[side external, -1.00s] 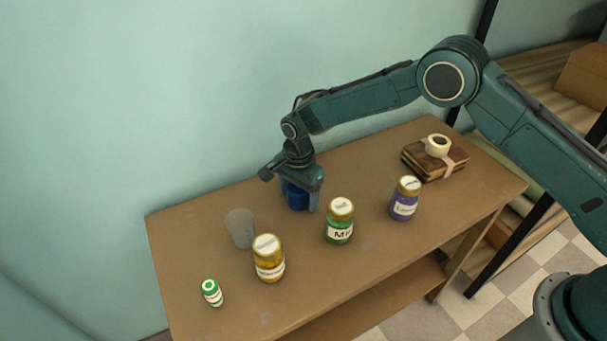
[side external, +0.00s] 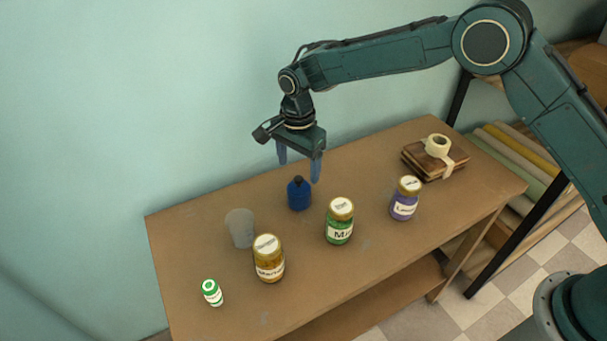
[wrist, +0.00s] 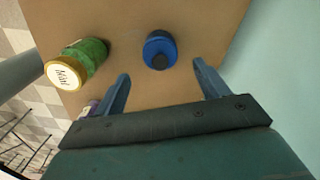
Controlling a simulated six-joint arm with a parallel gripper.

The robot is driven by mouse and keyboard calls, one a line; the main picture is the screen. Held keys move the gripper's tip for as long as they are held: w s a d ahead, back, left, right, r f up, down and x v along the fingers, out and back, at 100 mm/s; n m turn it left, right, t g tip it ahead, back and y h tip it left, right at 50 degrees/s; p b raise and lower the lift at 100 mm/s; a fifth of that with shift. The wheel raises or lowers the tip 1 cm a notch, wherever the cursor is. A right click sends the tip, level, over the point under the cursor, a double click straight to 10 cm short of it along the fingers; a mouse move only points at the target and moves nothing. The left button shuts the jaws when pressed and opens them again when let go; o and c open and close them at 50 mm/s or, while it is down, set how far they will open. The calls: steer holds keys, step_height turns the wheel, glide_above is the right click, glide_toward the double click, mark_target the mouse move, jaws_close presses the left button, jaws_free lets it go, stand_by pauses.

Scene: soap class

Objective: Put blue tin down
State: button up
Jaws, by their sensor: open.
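In the wrist view the tin (wrist: 158,52) lies beyond and between the open fingertips of my gripper (wrist: 161,72), and nothing is between the fingers.
A green-labelled jar (side external: 340,222), a yellow jar (side external: 268,260) and a purple jar (side external: 405,199) stand along the front. A grey cup (side external: 240,228) is left of the tin, a small white-green bottle (side external: 212,292) far left.

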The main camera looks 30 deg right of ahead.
steer(key=shift+r, duration=1.2)
steer(key=shift+d+r, duration=0.15)
steer(key=shift+r, duration=0.15)
steer(key=s+d+r+n+t, duration=0.1)
steer(key=s+d+r+n, duration=0.2)
steer(key=s+d+r, duration=0.55)
steer(key=s+d+r+n+t, duration=0.25)
steer(key=d+r, duration=0.25)
steer(key=r, duration=0.6)
steer(key=s+d+n+t, duration=0.1)
steer(key=s+d+n, duration=0.3)
steer(key=s, duration=0.8)
steer(key=s+d+n+t, duration=0.1)
steer(key=s+d+n, duration=0.3)
steer(key=s, duration=0.9)
steer(key=shift+d+r, duration=0.35)
steer(key=shift+d, duration=0.25)
